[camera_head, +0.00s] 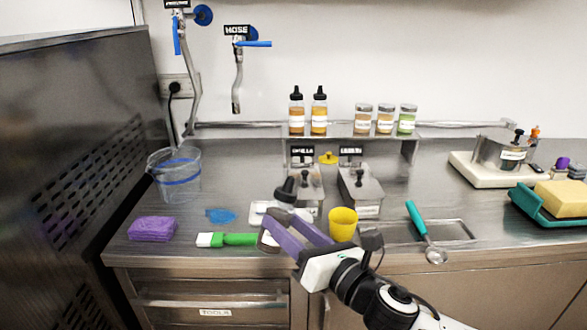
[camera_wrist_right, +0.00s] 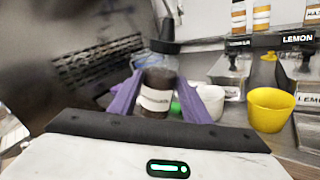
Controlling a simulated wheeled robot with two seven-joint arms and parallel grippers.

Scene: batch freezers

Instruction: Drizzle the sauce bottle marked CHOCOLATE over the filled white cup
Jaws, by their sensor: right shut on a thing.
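My right gripper (camera_head: 276,230), with purple fingers, is shut on a dark brown sauce bottle (camera_wrist_right: 156,95) with a white label. The label's lettering is blurred. In the head view the fingers hide much of the bottle; a black cap (camera_head: 285,190) shows just beyond them. I cannot tell the bottle's exact tilt. A white cup (camera_wrist_right: 208,103) stands just beyond and right of the bottle in the right wrist view, partly hidden by a finger. Its contents cannot be seen. My left gripper is not in view.
A yellow cup (camera_head: 343,224) stands right of my gripper. A green brush (camera_head: 233,239), purple sponge (camera_head: 152,229) and clear bucket (camera_head: 175,176) are left. Metal tubs (camera_head: 360,192) stand behind, below a shelf with bottles (camera_head: 319,113). A teal-handled scoop (camera_head: 417,218) lies right.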

